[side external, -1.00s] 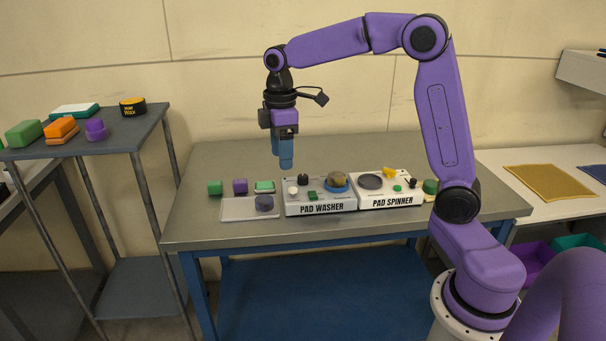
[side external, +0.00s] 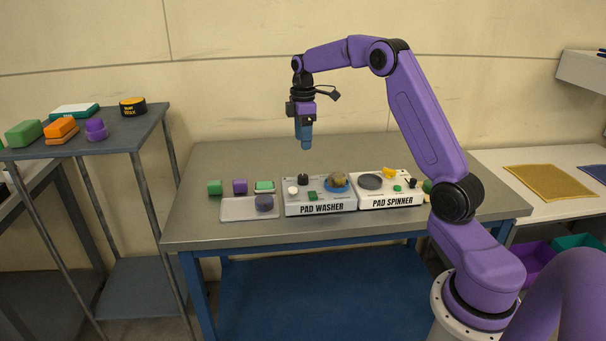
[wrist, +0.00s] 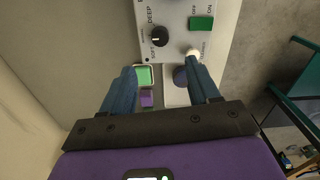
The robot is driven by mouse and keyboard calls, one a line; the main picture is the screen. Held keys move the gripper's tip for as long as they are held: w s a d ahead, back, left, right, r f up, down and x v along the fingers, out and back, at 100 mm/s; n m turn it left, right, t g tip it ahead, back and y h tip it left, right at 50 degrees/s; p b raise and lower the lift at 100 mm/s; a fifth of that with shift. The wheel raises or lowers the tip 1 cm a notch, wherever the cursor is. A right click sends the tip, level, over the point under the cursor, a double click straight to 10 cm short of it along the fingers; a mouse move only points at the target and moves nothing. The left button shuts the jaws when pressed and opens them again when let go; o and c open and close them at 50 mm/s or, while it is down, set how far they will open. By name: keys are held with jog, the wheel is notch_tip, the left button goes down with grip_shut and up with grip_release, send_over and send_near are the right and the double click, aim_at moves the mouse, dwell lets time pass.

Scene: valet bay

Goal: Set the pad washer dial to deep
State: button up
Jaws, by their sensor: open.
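The pad washer (side external: 319,209) is a white console with a name label, standing on the grey workbench. Its black dial (side external: 303,178) is at the back left of its top. The dial (wrist: 159,37) shows close up in the wrist view, with DEEP and another word printed along its side. Its pointer setting is too small to read surely. My gripper (side external: 305,146) hangs pointing down, well above the washer, near the dial's line. In the wrist view my gripper (wrist: 162,70) has its blue fingers apart with nothing between them, and the dial lies beyond the fingertips.
On the washer are a white knob (side external: 293,190), a green switch (side external: 312,196) and a blue round holder (side external: 337,189) with a brownish pad. The pad spinner (side external: 391,202) adjoins at right. A tray (side external: 236,211) and small blocks stand at left. Air around my gripper is clear.

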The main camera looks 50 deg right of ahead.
aim_at(303, 176)
notch_tip(303, 176, down, 13)
jog(key=shift+r, duration=0.2)
dwell(0.3)
jog(key=c, duration=1)
